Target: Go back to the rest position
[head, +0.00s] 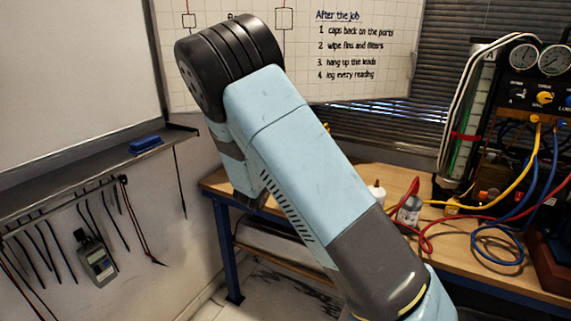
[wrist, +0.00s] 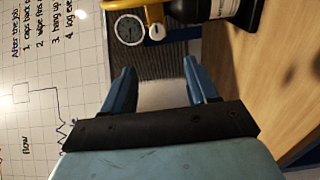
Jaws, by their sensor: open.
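My gripper (wrist: 162,90) shows in the wrist view with its two blue fingers spread apart. No object is visible between the fingers. In the head view my blue and black arm rises across the middle of the picture, with its bend at the upper left. My gripper cannot be made out in the head view.
A wooden workbench (head: 472,245) stands at the right with a gauge manifold (head: 540,95), coloured hoses (head: 500,245) and small bottles (head: 409,209). A whiteboard (head: 75,75) and ledge with a blue eraser (head: 146,144) are at the left. Leads and a handheld meter (head: 97,262) hang below.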

